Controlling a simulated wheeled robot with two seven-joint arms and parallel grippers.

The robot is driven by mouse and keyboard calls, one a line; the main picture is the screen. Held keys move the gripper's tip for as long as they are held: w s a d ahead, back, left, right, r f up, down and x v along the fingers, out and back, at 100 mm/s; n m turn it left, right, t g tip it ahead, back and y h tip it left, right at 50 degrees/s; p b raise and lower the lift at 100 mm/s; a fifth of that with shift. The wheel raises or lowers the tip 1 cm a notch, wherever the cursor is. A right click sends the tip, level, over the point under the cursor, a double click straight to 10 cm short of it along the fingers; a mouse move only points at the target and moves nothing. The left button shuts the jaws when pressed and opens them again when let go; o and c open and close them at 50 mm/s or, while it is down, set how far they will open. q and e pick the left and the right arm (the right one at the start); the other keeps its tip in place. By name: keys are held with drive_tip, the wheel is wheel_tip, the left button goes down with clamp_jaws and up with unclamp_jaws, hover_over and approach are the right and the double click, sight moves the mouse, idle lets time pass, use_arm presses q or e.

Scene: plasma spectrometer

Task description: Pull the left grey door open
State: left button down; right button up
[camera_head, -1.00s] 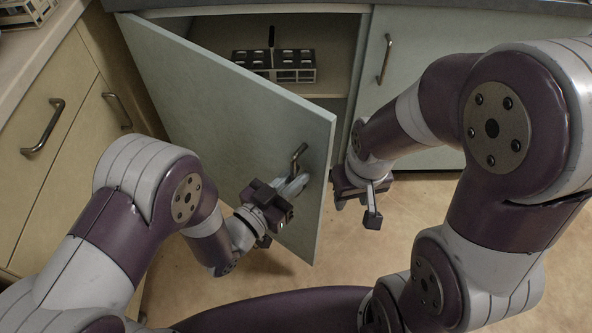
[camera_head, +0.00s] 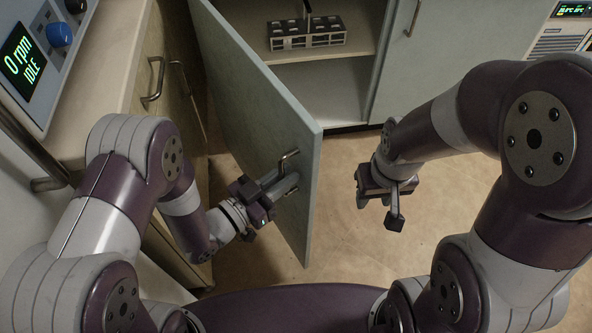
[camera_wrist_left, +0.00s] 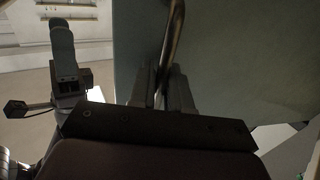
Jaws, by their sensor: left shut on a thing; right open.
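The left grey door (camera_head: 255,110) stands wide open in the head view, swung out toward me and to the left. Its metal handle (camera_head: 289,158) is near the door's free edge. My left gripper (camera_head: 284,182) is shut on that handle; the left wrist view shows the handle bar (camera_wrist_left: 172,50) running between the fingers (camera_wrist_left: 161,88). My right gripper (camera_head: 378,206) is open and empty, to the right of the door's free edge and apart from it.
Inside the cabinet a metal rack (camera_head: 307,34) sits on a shelf (camera_head: 345,62). The right grey door (camera_head: 450,60) is closed. Beige drawers (camera_head: 152,75) and a device reading "0 rpm IDLE" (camera_head: 22,62) are at the left. The floor (camera_head: 335,235) right of the door is clear.

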use_arm(q)
drive_tip(key=shift+v, duration=1)
drive_tip(key=shift+w+a+f, duration=0.1)
drive_tip(key=shift+w, duration=0.05)
drive_tip(key=c, duration=1.3)
unclamp_jaws()
drive_tip(key=shift+c, duration=0.2)
